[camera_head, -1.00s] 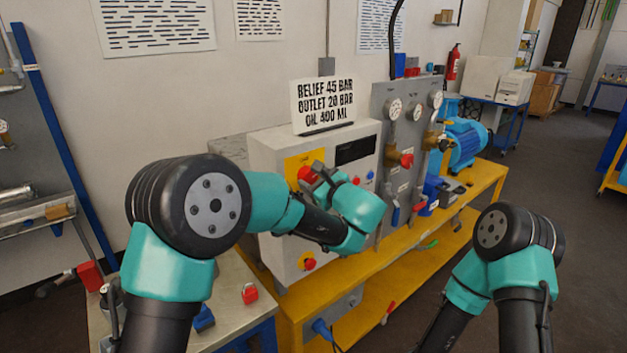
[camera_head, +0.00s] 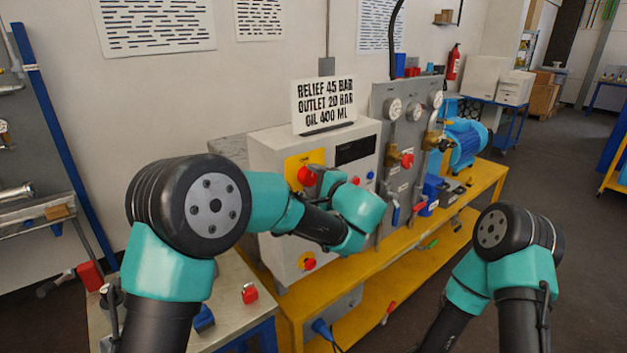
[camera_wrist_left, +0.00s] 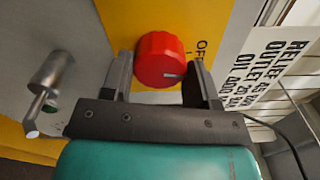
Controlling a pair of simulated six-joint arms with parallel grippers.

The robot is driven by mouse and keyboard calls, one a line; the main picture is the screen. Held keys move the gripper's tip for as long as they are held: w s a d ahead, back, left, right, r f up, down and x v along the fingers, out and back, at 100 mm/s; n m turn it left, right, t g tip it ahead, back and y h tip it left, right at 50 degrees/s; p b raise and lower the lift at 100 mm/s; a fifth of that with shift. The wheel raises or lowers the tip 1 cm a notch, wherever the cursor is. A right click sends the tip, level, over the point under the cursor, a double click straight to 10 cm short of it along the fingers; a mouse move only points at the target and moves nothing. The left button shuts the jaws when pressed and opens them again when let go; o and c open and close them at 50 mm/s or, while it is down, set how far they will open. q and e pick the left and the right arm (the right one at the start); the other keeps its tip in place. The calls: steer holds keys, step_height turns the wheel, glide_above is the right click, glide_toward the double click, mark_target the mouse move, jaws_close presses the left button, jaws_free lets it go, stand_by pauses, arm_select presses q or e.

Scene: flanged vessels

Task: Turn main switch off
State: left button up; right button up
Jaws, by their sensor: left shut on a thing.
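The main switch is a red round knob (camera_head: 306,176) on a yellow plate (camera_head: 293,163) on the front of the grey control cabinet (camera_head: 270,163). My left gripper (camera_head: 318,178) is at the knob, its fingers partly hidden behind its own wrist in the head view. In the left wrist view, the red knob (camera_wrist_left: 160,58) sits between the two dark fingers, with a short pale mark pointing right. Part of the lettering "OFF" (camera_wrist_left: 202,50) shows beside the right finger. My right arm is bent at the lower right; its gripper is out of view.
A second red knob (camera_head: 308,264) sits low on the cabinet. A metal lever (camera_wrist_left: 48,78) sticks out left of the knob in the wrist view. A gauge panel (camera_head: 408,130) and blue motor (camera_head: 466,143) stand to the right on the yellow bench (camera_head: 490,178). A sign (camera_head: 325,103) tops the cabinet.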

arm_select(q)
steer(key=shift+n, duration=1.3)
steer(key=o, duration=0.9)
steer(key=shift+d, duration=0.1)
steer(key=v, duration=1.7)
steer(key=shift+s+d, duration=0.1)
steer(key=shift+s, duration=0.05)
